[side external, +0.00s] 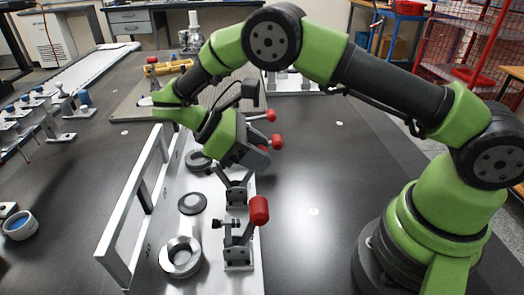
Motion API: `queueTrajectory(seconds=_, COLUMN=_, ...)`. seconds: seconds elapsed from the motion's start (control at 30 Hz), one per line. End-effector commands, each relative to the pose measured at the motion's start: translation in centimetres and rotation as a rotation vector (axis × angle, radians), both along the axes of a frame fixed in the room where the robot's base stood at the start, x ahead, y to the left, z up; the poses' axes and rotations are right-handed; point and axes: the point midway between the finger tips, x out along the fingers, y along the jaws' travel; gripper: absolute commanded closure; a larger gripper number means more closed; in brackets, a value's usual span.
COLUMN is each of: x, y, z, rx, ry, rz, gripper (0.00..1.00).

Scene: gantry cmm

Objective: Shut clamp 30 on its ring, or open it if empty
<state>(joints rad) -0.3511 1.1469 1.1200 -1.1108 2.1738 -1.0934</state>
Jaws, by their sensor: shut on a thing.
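My gripper (257,160) is over the right side of the white fixture plate (212,277), pointing down and to the right. Its jaws are shut on a clamp handle that they mostly hide. A toggle clamp (237,190) stands directly below the jaws, its linkage rising toward them. The nearest clamp (238,252) has a raised red handle (259,210). A silver ring (181,257) sits left of that clamp. A dark round disc (192,203) and a darker ring-like part (199,160) lie farther back. The clamp numbers are too small to read.
A white upright frame (137,205) runs along the plate's left side. More red handles (276,141) show just beyond my gripper. The dark table right of the plate is largely clear.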

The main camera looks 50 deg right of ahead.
Motion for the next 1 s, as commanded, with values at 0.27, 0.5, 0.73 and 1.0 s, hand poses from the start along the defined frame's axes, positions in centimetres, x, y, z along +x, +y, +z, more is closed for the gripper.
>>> queueTrajectory(seconds=0.27, x=0.19, y=0.19, z=0.03, rx=-0.019, ry=0.022, rz=0.003, gripper=0.98)
queueTrajectory(seconds=0.5, x=0.17, y=0.19, z=0.03, rx=-0.019, ry=0.023, rz=0.002, gripper=0.98)
queueTrajectory(seconds=0.73, x=0.17, y=0.18, z=0.04, rx=-0.019, ry=0.023, rz=0.001, gripper=0.30)
queueTrajectory(seconds=1.0, x=0.17, y=0.18, z=0.06, rx=-0.020, ry=0.022, rz=0.000, gripper=0.30)
